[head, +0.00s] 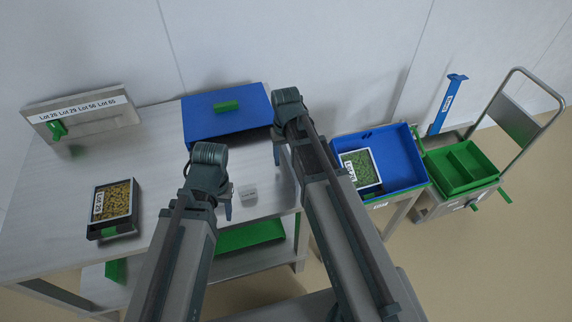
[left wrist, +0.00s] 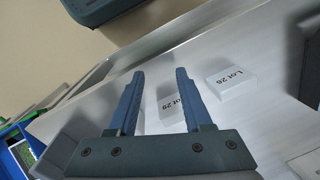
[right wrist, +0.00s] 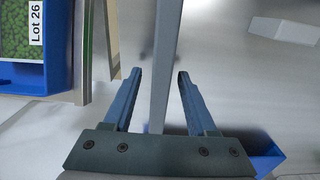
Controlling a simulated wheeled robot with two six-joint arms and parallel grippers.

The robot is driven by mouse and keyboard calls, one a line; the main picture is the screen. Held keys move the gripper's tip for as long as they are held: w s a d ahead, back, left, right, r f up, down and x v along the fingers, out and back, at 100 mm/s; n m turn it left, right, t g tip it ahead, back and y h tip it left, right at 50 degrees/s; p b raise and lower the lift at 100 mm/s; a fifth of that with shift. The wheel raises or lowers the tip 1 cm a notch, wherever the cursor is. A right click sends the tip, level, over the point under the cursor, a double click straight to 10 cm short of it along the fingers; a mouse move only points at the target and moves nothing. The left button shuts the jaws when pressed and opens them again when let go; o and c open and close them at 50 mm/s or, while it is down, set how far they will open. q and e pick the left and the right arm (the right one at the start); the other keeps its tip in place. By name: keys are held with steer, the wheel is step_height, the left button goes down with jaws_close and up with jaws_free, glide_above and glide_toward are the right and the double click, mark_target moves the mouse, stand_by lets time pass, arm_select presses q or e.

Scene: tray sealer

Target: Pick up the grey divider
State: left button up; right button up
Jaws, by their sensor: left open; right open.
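A long, thin grey bar, which looks like the grey divider (right wrist: 168,45), runs from the top edge of the right wrist view down between the fingers of my right gripper (right wrist: 160,75). These fingers are open on either side of it, with gaps visible; its lower end is hidden by the gripper body. In the head view I cannot make the divider out; my right arm covers that area. My left gripper (left wrist: 157,75) is open and empty above the table, with a white Lot 29 block (left wrist: 168,107) beyond its fingers.
A white block (head: 248,195) lies on the table (head: 60,220). A blue box (head: 200,125) stands at the back, a tray of yellowish pieces (head: 131,200) at left. To the right are a blue bin (head: 405,165) with a green-filled tray (head: 345,163) and a trolley with a green crate (head: 435,170).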

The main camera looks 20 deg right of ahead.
arm_select(q)
steer(key=shift+f, duration=0.75)
arm_select(e)
steer(key=shift+f, duration=0.75)
steer(key=shift+r, duration=0.1)
arm_select(q)
steer(key=shift+r, duration=0.1)
arm_select(e)
jaws_close()
